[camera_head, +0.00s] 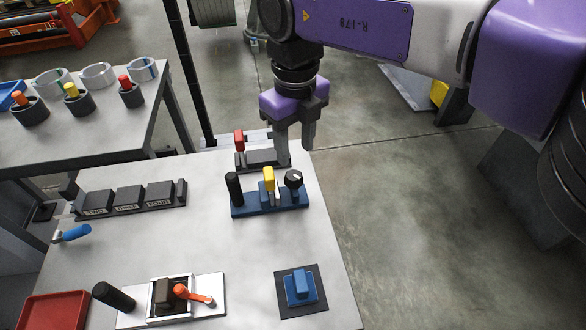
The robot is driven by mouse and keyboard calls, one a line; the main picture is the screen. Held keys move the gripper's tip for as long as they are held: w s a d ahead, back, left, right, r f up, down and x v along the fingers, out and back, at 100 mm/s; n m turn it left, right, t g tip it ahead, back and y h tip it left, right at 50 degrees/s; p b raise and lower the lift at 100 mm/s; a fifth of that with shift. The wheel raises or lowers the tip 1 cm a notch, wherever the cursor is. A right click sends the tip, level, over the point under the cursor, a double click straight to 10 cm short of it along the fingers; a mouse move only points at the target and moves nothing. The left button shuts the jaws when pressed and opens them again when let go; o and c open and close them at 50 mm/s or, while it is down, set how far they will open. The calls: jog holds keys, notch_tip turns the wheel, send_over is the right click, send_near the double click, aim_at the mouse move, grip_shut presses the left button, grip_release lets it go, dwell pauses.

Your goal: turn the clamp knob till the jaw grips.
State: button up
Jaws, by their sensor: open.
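A blue fixture (262,205) stands on the grey table, with a black upright post at its left and a yellow piece (269,181) in the middle. At its right end is a round black knob (293,179) with a pale mark on top, which looks like the clamp knob. I cannot tell whether the jaw touches the yellow piece. My gripper (295,143) points down with its two fingers apart and nothing between them. It is above and behind the knob in the picture, apart from it.
A dark block with a red-topped handle (239,141) stands just left of my gripper. Labelled black blocks (129,199) lie at the left. A blue block on a dark pad (301,287), an orange lever (193,294) and a red tray (53,311) are in front. The table's right edge is near the knob.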

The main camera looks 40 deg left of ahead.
aim_at(294, 175)
notch_tip(294, 175, down, 7)
jog(key=shift+f+p, duration=0.2)
jog(key=shift+p, duration=0.25)
grip_shut()
jog(key=shift+s+m+p, duration=0.1)
jog(key=shift+m+p, duration=0.45)
jog(key=shift+m, duration=1.65)
jog(key=shift+a, duration=0.1)
grip_release()
